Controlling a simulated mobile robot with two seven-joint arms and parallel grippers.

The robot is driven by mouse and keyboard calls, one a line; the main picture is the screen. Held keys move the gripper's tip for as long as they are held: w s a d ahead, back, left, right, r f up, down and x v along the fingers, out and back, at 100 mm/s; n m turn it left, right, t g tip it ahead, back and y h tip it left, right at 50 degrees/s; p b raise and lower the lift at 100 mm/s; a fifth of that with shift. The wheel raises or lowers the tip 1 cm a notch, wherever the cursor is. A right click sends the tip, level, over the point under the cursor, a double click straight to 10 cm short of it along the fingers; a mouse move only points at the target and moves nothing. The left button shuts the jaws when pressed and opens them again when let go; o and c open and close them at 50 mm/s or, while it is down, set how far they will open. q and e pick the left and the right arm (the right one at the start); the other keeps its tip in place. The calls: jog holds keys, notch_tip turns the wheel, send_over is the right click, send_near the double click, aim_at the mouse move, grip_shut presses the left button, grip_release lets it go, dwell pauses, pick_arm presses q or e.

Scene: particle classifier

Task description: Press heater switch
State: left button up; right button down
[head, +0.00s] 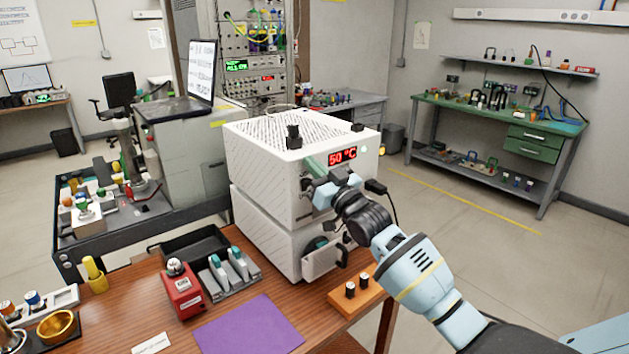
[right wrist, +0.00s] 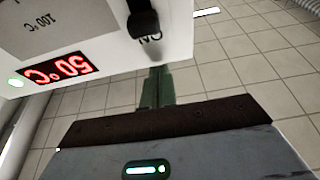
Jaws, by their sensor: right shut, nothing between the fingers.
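The heater (head: 270,165) is a white box with a slatted top and a red display (head: 342,157) reading 50 °C. The display also shows, turned over, in the right wrist view (right wrist: 57,70). A black switch (right wrist: 143,20) sticks out of the heater's front beside the letters "ON". In the head view my arm partly covers that front. My right gripper (head: 317,163) is at the heater's front, left of the display. Its green fingers (right wrist: 157,88) are shut and empty, close to the switch; I cannot tell whether they touch it. My left gripper is out of view.
A second white unit (head: 262,235) stands under the heater on the wooden table. A red device (head: 183,292), a grey rack (head: 228,272), a purple mat (head: 248,326) and an orange block with black knobs (head: 357,290) lie in front. A black cable hangs beside my arm.

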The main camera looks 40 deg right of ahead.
aim_at(307, 186)
jog(key=shift+f, duration=1.95)
jog(key=shift+s, duration=0.1)
